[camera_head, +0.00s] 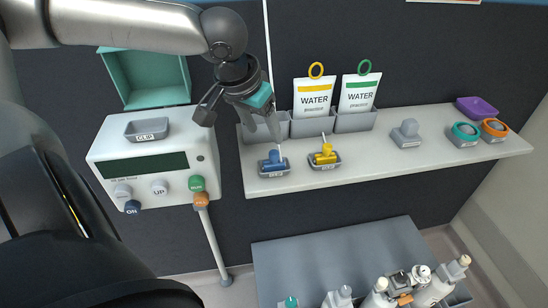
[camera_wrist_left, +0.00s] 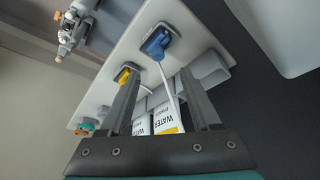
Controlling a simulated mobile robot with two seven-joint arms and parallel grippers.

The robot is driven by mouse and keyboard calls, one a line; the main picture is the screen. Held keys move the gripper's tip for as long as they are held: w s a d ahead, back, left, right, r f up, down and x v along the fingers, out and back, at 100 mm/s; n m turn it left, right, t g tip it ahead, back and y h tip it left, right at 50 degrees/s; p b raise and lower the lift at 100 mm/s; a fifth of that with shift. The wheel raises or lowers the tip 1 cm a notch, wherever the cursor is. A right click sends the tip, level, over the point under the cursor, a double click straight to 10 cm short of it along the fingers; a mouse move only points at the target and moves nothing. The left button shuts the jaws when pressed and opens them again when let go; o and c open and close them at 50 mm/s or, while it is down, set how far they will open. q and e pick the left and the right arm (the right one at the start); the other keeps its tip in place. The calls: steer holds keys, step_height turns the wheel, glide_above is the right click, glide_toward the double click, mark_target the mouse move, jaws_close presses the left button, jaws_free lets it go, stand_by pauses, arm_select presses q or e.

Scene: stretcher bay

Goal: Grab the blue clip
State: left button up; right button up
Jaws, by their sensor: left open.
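The blue clip (camera_head: 274,158) sits in a small grey tray (camera_head: 275,173) at the left end of the white shelf. It also shows in the left wrist view (camera_wrist_left: 156,43), beyond the fingertips, with a thin white line running from it. My left gripper (camera_head: 272,137) is open and hangs just above and behind the clip, pointing down, with nothing between its fingers. In the left wrist view its two fingers (camera_wrist_left: 163,95) are spread apart, with the clip ahead of them. My right gripper is not in either view.
A yellow clip (camera_head: 325,155) sits in its own tray to the right. Two water pouches (camera_head: 314,98) stand in grey bins behind. A white control box (camera_head: 150,165) with several knobs is left of the shelf (camera_head: 420,145). Bottles (camera_head: 425,285) stand on a lower grey surface.

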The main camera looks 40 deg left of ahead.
mark_target(273, 153)
arm_select(q)
steer(key=shift+b+x, duration=1.1)
steer(key=shift+x, duration=2.9)
steer(key=shift+d, duration=0.15)
steer(key=shift+s, duration=0.1)
steer(key=shift+c, duration=0.4)
jaws_close()
